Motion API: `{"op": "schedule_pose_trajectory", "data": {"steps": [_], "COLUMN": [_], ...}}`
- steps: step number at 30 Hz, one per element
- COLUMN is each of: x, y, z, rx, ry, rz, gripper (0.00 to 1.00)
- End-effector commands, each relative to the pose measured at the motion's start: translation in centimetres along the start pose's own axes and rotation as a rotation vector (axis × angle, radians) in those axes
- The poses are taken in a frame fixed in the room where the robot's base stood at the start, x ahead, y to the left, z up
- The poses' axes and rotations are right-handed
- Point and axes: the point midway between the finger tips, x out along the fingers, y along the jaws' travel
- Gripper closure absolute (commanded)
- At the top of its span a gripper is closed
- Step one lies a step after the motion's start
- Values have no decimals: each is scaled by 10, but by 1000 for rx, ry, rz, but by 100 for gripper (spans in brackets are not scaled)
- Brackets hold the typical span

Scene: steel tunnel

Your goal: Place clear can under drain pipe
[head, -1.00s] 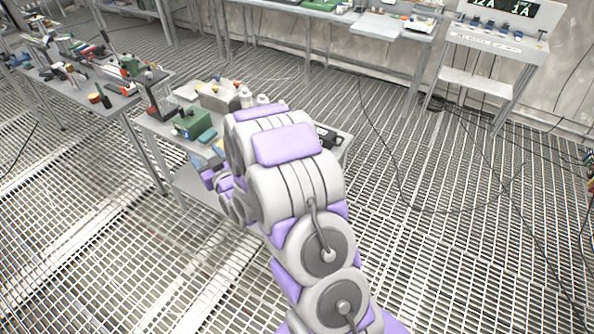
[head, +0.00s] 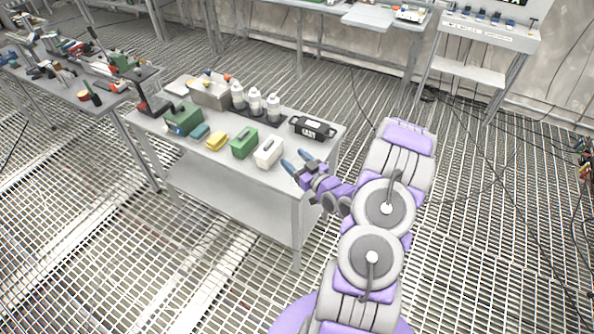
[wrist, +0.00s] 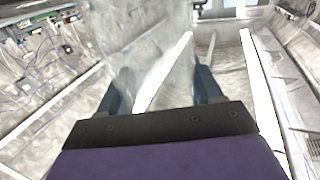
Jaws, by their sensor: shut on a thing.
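My gripper (head: 296,159) is at the right front corner of the near table, with its blue fingers pointing up and left. In the wrist view, my gripper (wrist: 160,82) is shut on a clear can (wrist: 145,45), a see-through shape between the two fingers. The can's outline is faint, and I cannot make it out in the head view. I cannot pick out a drain pipe in either view.
The near table (head: 215,175) holds a white box (head: 268,152), a green box (head: 243,143), a yellow item (head: 217,141), white bottles (head: 255,101) and a black case (head: 312,127). A cluttered bench (head: 105,92) stands left. A stand (head: 485,45) is at the back right. The grated floor (head: 500,220) is open on the right.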

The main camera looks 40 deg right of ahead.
Motion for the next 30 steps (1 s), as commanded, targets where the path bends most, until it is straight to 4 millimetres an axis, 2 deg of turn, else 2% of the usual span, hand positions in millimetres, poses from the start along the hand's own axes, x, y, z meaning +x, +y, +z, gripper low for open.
{"op": "schedule_pose_trajectory", "data": {"steps": [1,6,12,23,26,30], "x": [-12,-42,-57,-56,-47,-23], "y": [10,26,32,32,33,39], "z": [5,16,20,20,21,23], "rx": [1,-1,-5,-6,-9,-10], "ry": [2,9,14,15,16,18], "rz": [8,6,2,1,-3,-3], "gripper": [88,88,88,88,88,88]}}
